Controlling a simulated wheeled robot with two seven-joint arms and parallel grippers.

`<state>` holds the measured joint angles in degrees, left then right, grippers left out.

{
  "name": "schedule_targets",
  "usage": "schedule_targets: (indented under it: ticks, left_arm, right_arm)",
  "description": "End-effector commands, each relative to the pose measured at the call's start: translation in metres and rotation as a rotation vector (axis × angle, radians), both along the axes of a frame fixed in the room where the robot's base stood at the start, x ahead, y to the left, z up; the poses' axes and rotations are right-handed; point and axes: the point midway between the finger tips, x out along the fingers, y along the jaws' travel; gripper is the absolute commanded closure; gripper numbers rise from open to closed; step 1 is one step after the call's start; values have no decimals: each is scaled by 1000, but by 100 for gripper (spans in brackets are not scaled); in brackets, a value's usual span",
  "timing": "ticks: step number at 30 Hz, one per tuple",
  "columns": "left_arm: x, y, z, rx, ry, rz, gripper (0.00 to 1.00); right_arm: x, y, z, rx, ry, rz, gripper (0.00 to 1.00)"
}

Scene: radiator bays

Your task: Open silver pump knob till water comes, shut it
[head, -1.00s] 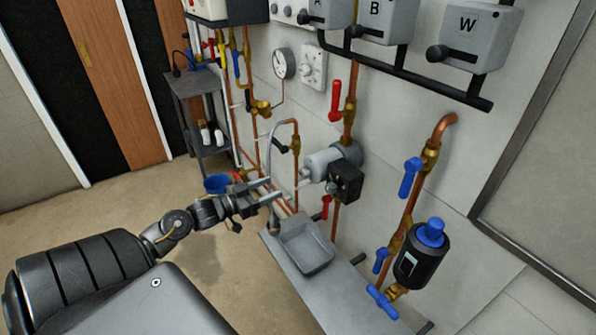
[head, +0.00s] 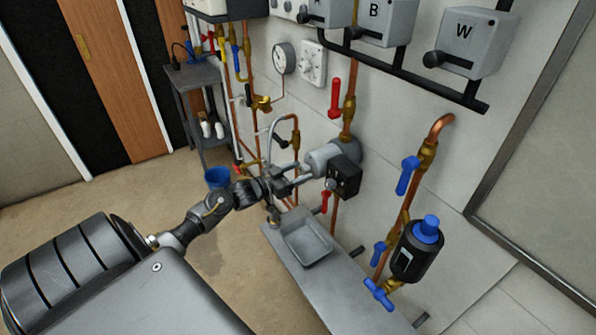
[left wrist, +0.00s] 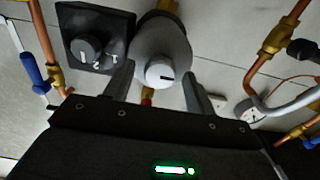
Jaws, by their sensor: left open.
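The silver pump (head: 322,159) sits on the copper pipe above the sink, with a black box (head: 344,176) carrying a dial on its front. In the left wrist view the pump's round silver knob (left wrist: 160,72) faces me, with a dark slot mark across it. My left gripper (head: 305,174) is open at the pump's front end. In the left wrist view its two fingers (left wrist: 159,75) stand one on each side of the knob, with gaps showing. The gripper hides the knob in the head view. No water shows. My right gripper is out of view.
A grey sink (head: 306,243) on a bench stands below the pump. A red lever (head: 336,97) is above it, and a blue lever (head: 407,175) and a black-blue pump (head: 416,252) are to the right. A tap spout (head: 270,150) rises close to the left.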

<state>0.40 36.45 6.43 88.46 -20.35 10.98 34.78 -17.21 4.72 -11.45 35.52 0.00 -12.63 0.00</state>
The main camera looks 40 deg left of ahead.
Motion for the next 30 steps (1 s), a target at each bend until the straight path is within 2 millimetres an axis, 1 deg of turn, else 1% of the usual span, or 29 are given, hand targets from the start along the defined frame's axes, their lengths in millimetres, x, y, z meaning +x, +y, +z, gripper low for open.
schedule_targets:
  ticks: [6,7,17,25,30]
  left_arm:
    - [0,0,0,0,0,0,45]
    - [0,0,0,0,0,0,46]
    - [0,0,0,0,0,0,89]
    - [0,0,-1,31,-9,-1,89]
    - [0,0,-2,109,-33,-2,89]
  right_arm:
    - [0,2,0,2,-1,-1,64]
    - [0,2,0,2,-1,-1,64]
    - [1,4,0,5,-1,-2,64]
    - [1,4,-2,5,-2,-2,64]
    - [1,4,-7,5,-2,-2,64]
